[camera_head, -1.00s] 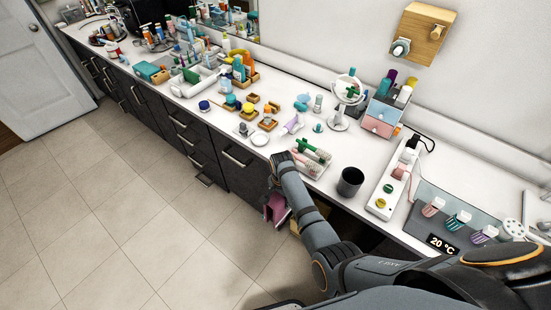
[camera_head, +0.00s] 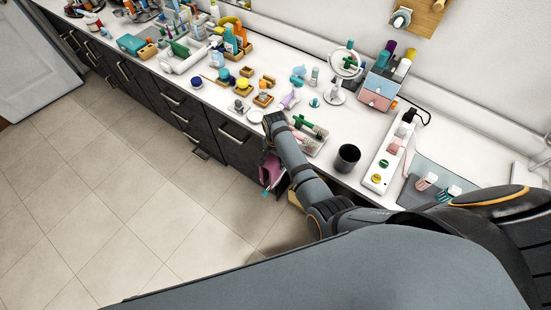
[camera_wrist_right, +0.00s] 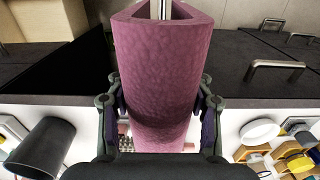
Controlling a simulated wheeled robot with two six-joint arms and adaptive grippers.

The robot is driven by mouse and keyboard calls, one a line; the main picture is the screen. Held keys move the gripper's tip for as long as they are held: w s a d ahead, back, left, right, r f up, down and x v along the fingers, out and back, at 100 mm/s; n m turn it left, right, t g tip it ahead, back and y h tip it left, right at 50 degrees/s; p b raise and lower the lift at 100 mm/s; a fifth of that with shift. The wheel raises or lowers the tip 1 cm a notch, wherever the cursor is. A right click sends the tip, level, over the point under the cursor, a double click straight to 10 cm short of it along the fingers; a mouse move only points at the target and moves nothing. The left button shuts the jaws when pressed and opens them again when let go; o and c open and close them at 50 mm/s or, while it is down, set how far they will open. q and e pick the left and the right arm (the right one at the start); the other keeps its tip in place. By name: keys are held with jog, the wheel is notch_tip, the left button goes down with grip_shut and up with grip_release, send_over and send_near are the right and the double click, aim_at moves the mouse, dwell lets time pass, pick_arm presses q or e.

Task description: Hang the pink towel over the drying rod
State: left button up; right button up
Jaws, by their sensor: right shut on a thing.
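The pink towel (camera_head: 271,170) hangs in front of the dark cabinet fronts, just below the counter's front edge in the head view. In the right wrist view the towel (camera_wrist_right: 162,70) is a folded pink piece filling the middle. My right gripper (camera_wrist_right: 159,90) is shut on it, one finger on each side. In the head view the right forearm mostly hides the gripper. A thin pale metal strip shows inside the towel's open fold at the top of the wrist view; I cannot tell what it is. I cannot make out the drying rod for certain. My left gripper is not in view.
The white counter is crowded. A black cup (camera_head: 347,158), a white power strip (camera_head: 389,160) and a round mirror (camera_head: 345,64) stand right of the arm. A white plate (camera_head: 255,116) lies near the front edge. Cabinet handles (camera_head: 234,134) protrude. The tiled floor (camera_head: 130,200) is clear.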

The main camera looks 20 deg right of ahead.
jog(key=f+b, duration=0.1)
jog(key=f, duration=0.2)
jog(key=f+b, duration=0.4)
jog(key=f, duration=0.1)
jog(key=shift+w+f, duration=0.3)
pick_arm(q)
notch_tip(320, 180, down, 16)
jog(key=b, duration=1)
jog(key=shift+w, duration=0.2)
pick_arm(e)
notch_tip(320, 180, down, 13)
pick_arm(q)
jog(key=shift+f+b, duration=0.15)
jog(key=shift+b, duration=0.25)
pick_arm(e)
jog(key=shift+f, duration=0.15)
jog(key=o, duration=1.3)
